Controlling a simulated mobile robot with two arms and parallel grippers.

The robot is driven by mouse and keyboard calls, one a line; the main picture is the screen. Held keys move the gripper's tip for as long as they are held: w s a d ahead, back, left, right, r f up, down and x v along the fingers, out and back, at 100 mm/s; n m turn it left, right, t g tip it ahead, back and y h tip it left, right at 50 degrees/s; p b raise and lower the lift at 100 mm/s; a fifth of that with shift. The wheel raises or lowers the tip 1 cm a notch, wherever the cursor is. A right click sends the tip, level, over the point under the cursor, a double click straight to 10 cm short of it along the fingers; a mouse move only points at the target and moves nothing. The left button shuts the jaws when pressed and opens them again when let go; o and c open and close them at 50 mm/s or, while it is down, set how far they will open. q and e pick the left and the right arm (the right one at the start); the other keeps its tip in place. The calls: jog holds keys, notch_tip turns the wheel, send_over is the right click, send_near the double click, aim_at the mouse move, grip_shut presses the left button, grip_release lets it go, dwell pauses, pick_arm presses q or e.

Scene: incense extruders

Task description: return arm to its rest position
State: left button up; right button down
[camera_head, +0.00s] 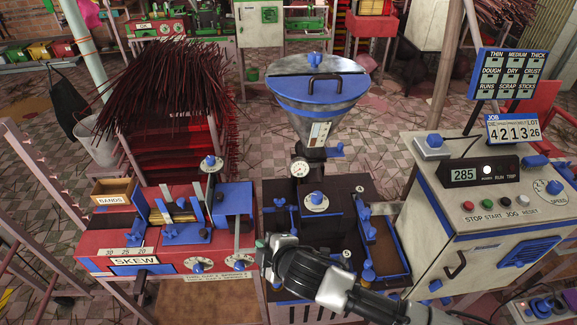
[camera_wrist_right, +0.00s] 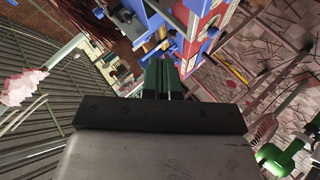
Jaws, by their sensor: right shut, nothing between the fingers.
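My right arm comes in from the bottom right in the head view. Its gripper (camera_head: 263,245) is in front of the dark extruder bench, near the right side of the red and blue machine marked SKEW (camera_head: 135,262). In the right wrist view the green fingers (camera_wrist_right: 162,78) are together, with nothing between them. Blue and red machine parts (camera_wrist_right: 195,30) lie beyond the fingertips. My left gripper is in neither view.
A control cabinet (camera_head: 440,215) with buttons and a 285 display is on the right. Dark incense sticks (camera_head: 165,90) fan out over a red rack at the left.

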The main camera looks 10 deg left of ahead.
jog(key=s+d+m+g+h, duration=0.1)
jog(key=s+d+m+h, duration=0.2)
jog(key=s+d+m, duration=0.6)
jog(key=s+d+m+g+h, duration=0.25)
jog(key=s+d+m, duration=0.2)
jog(key=d, duration=0.95)
jog(key=s+d+m+g+h, duration=0.1)
jog(key=s+d+m+h, duration=0.2)
jog(key=s+d+m, duration=0.6)
notch_tip(320, 180, down, 28)
jog(key=w+d+n+b, duration=0.2)
jog(key=n+b, duration=0.1)
jog(key=b, duration=0.1)
jog(key=s+d+f+g+b, duration=0.1)
jog(key=s+f, duration=0.7)
jog(key=f, duration=0.2)
jog(key=s+d+f+g+b, duration=0.1)
jog(key=s+f+b, duration=0.1)
jog(key=s+f, duration=0.6)
notch_tip(320, 180, down, 4)
jog(key=shift+s+d+r, duration=0.25)
jog(key=shift+d, duration=0.1)
